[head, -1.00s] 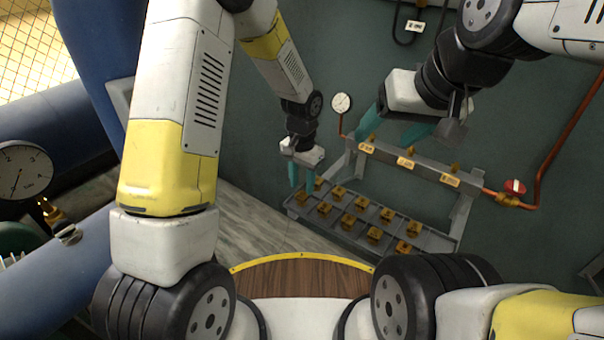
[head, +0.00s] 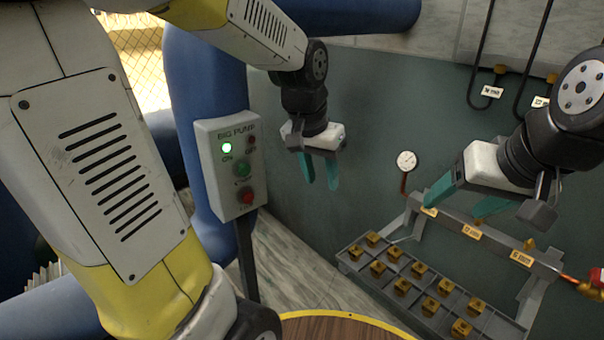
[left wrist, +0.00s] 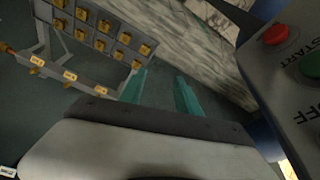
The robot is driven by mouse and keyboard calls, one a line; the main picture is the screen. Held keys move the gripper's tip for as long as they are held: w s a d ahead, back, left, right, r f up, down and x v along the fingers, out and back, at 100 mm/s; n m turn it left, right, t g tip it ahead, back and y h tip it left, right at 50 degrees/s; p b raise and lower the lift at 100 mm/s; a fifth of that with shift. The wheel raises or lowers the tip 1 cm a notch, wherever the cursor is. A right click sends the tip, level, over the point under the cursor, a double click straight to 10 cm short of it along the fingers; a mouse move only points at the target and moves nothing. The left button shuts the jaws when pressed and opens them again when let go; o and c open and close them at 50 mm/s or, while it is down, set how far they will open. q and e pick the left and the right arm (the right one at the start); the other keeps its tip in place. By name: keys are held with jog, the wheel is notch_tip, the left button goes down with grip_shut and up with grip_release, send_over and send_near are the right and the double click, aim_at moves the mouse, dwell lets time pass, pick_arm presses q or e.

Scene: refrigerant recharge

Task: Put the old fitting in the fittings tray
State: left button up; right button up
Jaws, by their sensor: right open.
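The grey fittings tray (head: 352,267) sits at the lower right in the head view, its compartments holding several brass fittings (head: 403,286). It shows at the upper left in the left wrist view (left wrist: 76,38). I cannot tell which fitting is the old one. My left gripper (head: 320,186) is open and empty, in the air to the upper left of the tray; its two teal fingers (left wrist: 160,85) stand apart with nothing between them. My right gripper (head: 450,208) is open, in front of the tagged rail (head: 492,243) behind the tray. Nothing shows between its fingers.
A grey control box (head: 229,165) with a lit green lamp stands on a post left of my left gripper. A gauge (head: 407,160) and a red valve handle (head: 597,277) flank the rail. A round wooden top (head: 340,328) lies at the bottom edge. Blue pipes run at the left.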

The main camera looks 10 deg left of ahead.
pick_arm(q)
jog(key=s+a+r+n+t, duration=0.1)
jog(key=s+a+r, duration=0.1)
jog(key=s, duration=0.3)
jog(key=s+a+r+n+t, duration=0.2)
jog(key=s+r, duration=0.1)
jog(key=s, duration=0.3)
jog(key=shift+a+h, duration=0.25)
jog(key=shift+h, duration=0.05)
notch_tip(320, 180, up, 7)
